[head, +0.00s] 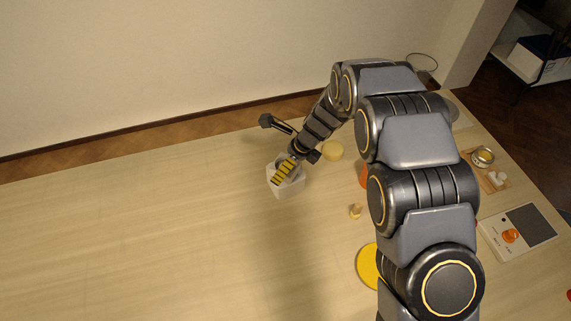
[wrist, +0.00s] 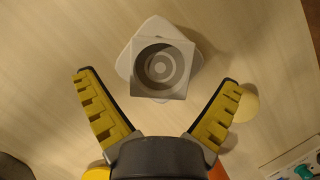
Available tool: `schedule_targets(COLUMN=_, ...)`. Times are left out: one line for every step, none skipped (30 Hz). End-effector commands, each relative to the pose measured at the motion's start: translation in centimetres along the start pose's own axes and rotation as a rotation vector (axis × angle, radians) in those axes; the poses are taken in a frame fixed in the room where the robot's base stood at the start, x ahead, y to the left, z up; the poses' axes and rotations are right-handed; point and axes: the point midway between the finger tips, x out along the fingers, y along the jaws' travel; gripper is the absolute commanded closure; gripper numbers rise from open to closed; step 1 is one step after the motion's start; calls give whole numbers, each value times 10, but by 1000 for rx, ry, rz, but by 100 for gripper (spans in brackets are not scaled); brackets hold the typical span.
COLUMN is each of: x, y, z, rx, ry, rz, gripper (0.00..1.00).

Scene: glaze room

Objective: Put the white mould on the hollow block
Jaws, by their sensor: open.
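In the wrist view, two pale pieces are stacked and turned against each other. The upper is a grey-white square piece (wrist: 186,90) with a round hollow that shows rings inside. Under it, a whiter rounded-corner piece (wrist: 155,28) sticks out at the back and sides. I cannot tell for sure which is the mould and which the hollow block. In the head view the white stack (head: 288,190) stands on the table, partly hidden by my gripper. My gripper (wrist: 157,76) is open and empty, its yellow-padded fingers spread wide, apart from the stack in the wrist view.
A pale yellow disc (head: 333,150) lies right of the stack. A small peg-like item (head: 355,211), a yellow round piece (head: 368,266) and an orange item (head: 364,176) lie near my arm. A scale (head: 518,230) and a wooden board (head: 487,173) are at right. The table's left is clear.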

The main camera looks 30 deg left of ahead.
Motion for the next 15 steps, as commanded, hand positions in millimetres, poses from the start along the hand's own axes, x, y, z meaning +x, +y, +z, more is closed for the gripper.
schedule_targets(x=-12, y=-1, z=0, rx=1, ry=-1, rz=-4, gripper=5)
schedule_targets(x=-18, y=-1, z=0, rx=1, ry=-2, rz=-4, gripper=5)
schedule_targets(x=-27, y=-1, z=0, rx=2, ry=-2, rz=-4, gripper=5)
schedule_targets(x=-34, y=-1, z=0, rx=2, ry=-1, rz=-3, gripper=5)
schedule_targets(x=-40, y=-1, z=0, rx=2, ry=-2, rz=-5, gripper=5)
schedule_targets(x=-50, y=-2, z=0, rx=2, ry=-3, rz=-7, gripper=5)
schedule_targets(x=-56, y=-2, z=0, rx=2, ry=-3, rz=-8, gripper=5)
schedule_targets(x=-62, y=-2, z=0, rx=1, ry=-2, rz=-7, gripper=5)
schedule_targets(x=-69, y=-1, z=0, rx=2, ry=-2, rz=-4, gripper=5)
schedule_targets(x=-74, y=-1, z=0, rx=2, ry=-1, rz=-4, gripper=5)
schedule_targets(x=-79, y=-1, z=0, rx=2, ry=-1, rz=-5, gripper=5)
schedule_targets(x=-85, y=-2, z=0, rx=1, ry=-2, rz=-7, gripper=5)
schedule_targets(x=-89, y=-2, z=1, rx=0, ry=-2, rz=-7, gripper=5)
schedule_targets(x=-92, y=-2, z=1, rx=0, ry=-2, rz=-7, gripper=5)
schedule_targets(x=-96, y=-2, z=0, rx=1, ry=-2, rz=-5, gripper=5)
